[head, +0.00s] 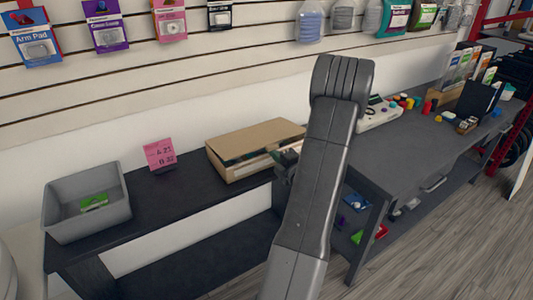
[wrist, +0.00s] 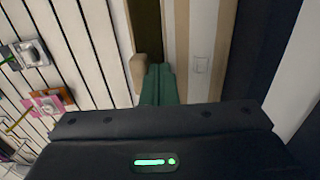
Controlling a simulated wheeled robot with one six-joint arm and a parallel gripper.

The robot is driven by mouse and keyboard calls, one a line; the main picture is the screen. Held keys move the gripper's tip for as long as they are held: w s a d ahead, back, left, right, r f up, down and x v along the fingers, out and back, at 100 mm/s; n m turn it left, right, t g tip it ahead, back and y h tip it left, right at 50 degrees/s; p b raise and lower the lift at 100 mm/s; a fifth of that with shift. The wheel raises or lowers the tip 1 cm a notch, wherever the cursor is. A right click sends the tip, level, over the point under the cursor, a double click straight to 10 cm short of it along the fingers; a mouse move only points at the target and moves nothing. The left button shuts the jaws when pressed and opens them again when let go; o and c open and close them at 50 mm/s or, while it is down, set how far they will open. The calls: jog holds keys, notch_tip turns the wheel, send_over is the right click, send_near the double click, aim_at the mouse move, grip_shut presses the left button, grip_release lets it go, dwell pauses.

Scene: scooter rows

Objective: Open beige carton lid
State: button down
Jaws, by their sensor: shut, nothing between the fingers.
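The beige carton (head: 235,165) sits on the dark shelf, left of my arm. Its lid (head: 262,138) lies over the top, slightly raised, with a dark gap along the front edge. In the wrist view the carton's pale front wall (wrist: 202,45) is beside that dark gap. My gripper (head: 287,158) is at the carton's right front end, partly hidden by my arm. In the wrist view its green fingers (wrist: 157,72) are together and empty at the gap. A rounded tan piece (wrist: 138,72) sits just left of the fingertips; whether they touch is unclear.
A grey workbench (head: 410,150) with small coloured parts stands to the right. The slatted wall with hanging packs is behind.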

aim_at(275, 146)
jog(key=shift+w+a+r+p, duration=0.1)
jog(key=shift+r+p, duration=1.1)
jog(key=shift+r, duration=0.35)
jog(key=shift+w+a+r+p, duration=0.1)
jog(key=shift+w+r+p, duration=0.05)
jog(key=shift+r+p, duration=0.65)
jog(key=shift+w+a+r+p, duration=0.1)
jog(key=shift+r+p, duration=0.55)
jog(key=shift+r, duration=0.2)
jog(key=shift+w+a+r+p, duration=0.1)
jog(key=shift+w+r+p, duration=0.05)
jog(key=shift+r+p, duration=0.65)
jog(key=shift+w+a+r+p, duration=0.5)
jog(key=shift+w+r+p, duration=0.2)
jog(key=shift+r, duration=0.2)
jog(key=shift+w+a+r+p, duration=0.5)
jog(key=shift+w+r+p, duration=0.2)
jog(key=shift+r, duration=0.15)
jog(key=shift+w, duration=0.1)
